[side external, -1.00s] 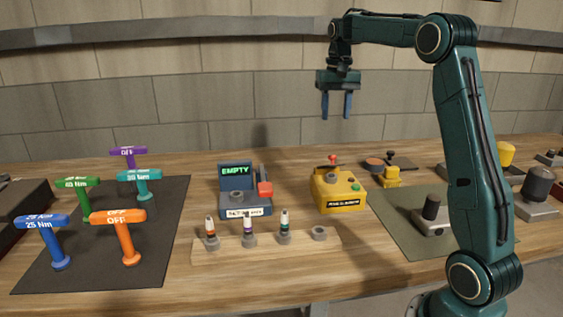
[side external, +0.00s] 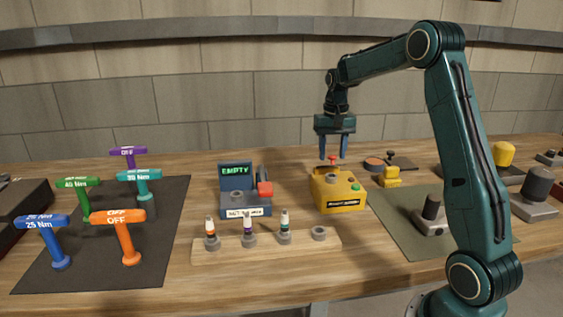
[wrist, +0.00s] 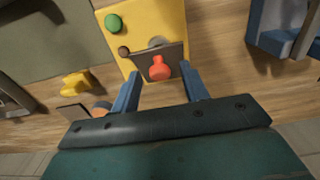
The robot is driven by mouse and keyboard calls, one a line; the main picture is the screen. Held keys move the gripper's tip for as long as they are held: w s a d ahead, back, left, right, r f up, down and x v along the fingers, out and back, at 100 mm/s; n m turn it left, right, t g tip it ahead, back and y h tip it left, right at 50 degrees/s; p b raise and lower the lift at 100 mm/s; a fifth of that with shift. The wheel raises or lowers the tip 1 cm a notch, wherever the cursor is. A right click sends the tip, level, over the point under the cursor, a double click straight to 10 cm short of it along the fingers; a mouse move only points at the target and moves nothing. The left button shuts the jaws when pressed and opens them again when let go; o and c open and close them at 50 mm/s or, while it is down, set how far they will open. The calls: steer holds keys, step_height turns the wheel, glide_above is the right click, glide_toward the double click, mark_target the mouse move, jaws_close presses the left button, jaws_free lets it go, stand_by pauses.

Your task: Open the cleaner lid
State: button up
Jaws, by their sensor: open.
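The cleaner is a yellow box (side external: 341,193) with a dark label on its front and a green button (side external: 356,187) on its right side. A red knob (side external: 332,160) stands at its back. In the wrist view the knob (wrist: 159,69) sits on a dark lid plate (wrist: 156,62), which partly covers a round grey port (wrist: 157,43) on the yellow top. My gripper (side external: 333,157) is open, pointing down, with blue fingers just above the knob. In the wrist view the fingers (wrist: 158,86) are on either side of the knob's line, and nothing is held.
A wooden rack (side external: 263,262) with several plugs lies in front. A small yellow fixture (side external: 391,177) and a green mat (side external: 405,238) are to the right. Several T-handle wrenches stand on a dark mat (side external: 90,262) at left.

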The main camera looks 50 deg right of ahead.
steer(key=shift+f, duration=0.1)
steer(key=shift+c, duration=0.5)
jaws_close()
steer(key=shift+w+d, duration=0.1)
steer(key=shift+w+d+r+g+y, duration=0.25)
steer(key=shift+g+y, duration=0.35)
steer(key=shift+o, duration=0.5)
jaws_free()
